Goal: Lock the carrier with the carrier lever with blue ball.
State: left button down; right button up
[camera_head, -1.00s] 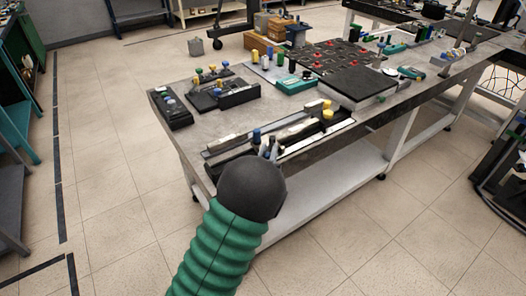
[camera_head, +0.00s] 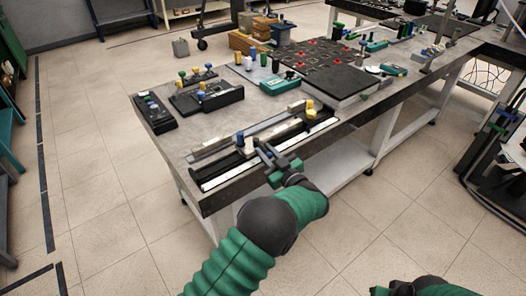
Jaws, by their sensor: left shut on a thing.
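The carrier lever with blue ball (camera_head: 240,137) stands upright at the near rail assembly, left of the middle of the bench's front edge. The dark rail with its pale strip (camera_head: 222,179) runs along that edge. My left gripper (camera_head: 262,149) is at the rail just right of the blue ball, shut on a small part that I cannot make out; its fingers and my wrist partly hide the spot. A yellow ball (camera_head: 310,106) sits at the rail's right end.
A flat black slab (camera_head: 340,80) lies to the right. Open floor is in front.

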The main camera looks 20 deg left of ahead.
pick_arm(q)
jog(key=shift+w+d+n+g+y, duration=0.25)
jog(key=shift+n+g+y, duration=0.15)
jog(key=shift+n+g, duration=0.1)
jog(key=shift+r, duration=0.1)
jog(key=c, duration=1.3)
grip_release()
jog(key=shift+c, duration=0.2)
jog(key=shift+a, duration=0.1)
